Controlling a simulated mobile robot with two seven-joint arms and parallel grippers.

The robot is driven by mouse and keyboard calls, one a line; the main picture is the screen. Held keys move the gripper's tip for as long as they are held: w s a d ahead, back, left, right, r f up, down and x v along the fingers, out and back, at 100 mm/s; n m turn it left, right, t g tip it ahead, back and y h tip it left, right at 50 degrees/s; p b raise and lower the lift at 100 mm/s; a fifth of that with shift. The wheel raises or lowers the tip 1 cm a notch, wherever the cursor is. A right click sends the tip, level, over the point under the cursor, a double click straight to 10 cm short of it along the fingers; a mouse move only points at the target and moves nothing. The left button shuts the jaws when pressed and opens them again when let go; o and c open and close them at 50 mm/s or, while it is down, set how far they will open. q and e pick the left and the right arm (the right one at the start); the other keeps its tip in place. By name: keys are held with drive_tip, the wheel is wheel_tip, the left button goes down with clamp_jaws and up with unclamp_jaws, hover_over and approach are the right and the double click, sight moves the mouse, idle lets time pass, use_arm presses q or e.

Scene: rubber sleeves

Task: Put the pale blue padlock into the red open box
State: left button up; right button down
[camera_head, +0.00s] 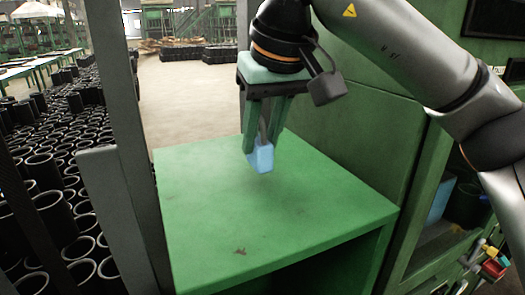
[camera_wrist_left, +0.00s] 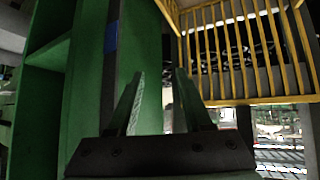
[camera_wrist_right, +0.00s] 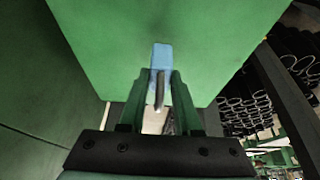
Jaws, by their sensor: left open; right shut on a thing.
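The pale blue padlock (camera_head: 262,158) hangs between the fingers of my right gripper (camera_head: 264,150), above the green cabinet top (camera_head: 270,225). My right gripper is shut on the padlock by its grey shackle, and the blue body sticks out past the fingertips. In the right wrist view the padlock (camera_wrist_right: 161,56) shows against the green top, between the fingertips (camera_wrist_right: 160,78). My left gripper (camera_wrist_left: 155,80) is open and empty in the left wrist view, and is out of the head view. I see no red open box in these views.
A grey post (camera_head: 122,150) stands at the left edge of the green top. Many black rubber sleeves (camera_head: 45,170) stand on the left. A green machine wall (camera_head: 350,110) rises behind the top on the right. Yellow railings (camera_wrist_left: 240,50) show in the left wrist view.

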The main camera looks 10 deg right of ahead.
drive_tip(key=shift+d+f, duration=0.1)
drive_tip(key=shift+f, duration=1.2)
drive_tip(key=shift+f, duration=0.15)
drive_tip(key=c, duration=0.6)
unclamp_jaws()
